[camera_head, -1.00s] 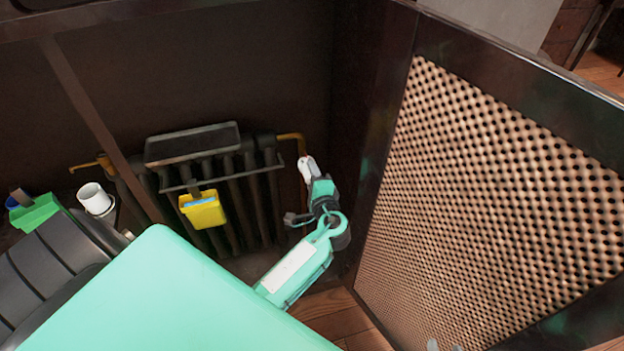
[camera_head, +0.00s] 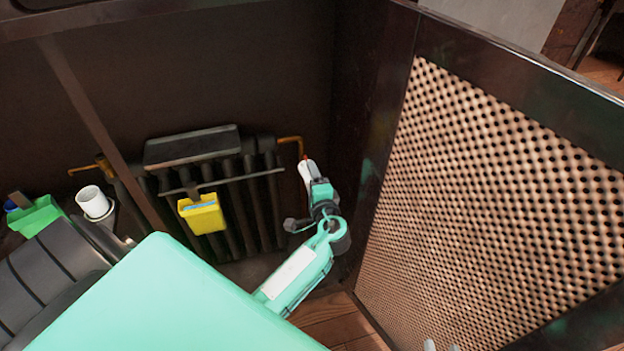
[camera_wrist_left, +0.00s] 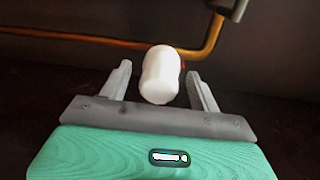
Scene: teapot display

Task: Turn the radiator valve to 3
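The radiator (camera_head: 235,215) is dark and stands against the back wall. The white radiator valve (camera_head: 306,174) is at its right end, below a brass pipe; the left wrist view shows the valve (camera_wrist_left: 160,76) as a white knob with a little red at its right edge. No numbers on it are readable. My left gripper (camera_head: 312,188) is at the valve. In the left wrist view its two fingers (camera_wrist_left: 161,88) stand apart on either side of the knob, with gaps on both sides. Two pale fingertips of my right gripper (camera_head: 442,347) show at the bottom edge, apart, with nothing visible between them.
A yellow container (camera_head: 203,216) hangs on the radiator's front. A white cup (camera_head: 93,201) and a green container (camera_head: 38,215) are at the left. A perforated panel (camera_head: 490,200) stands close on the right. A copper pipe (camera_wrist_left: 85,38) runs behind the valve.

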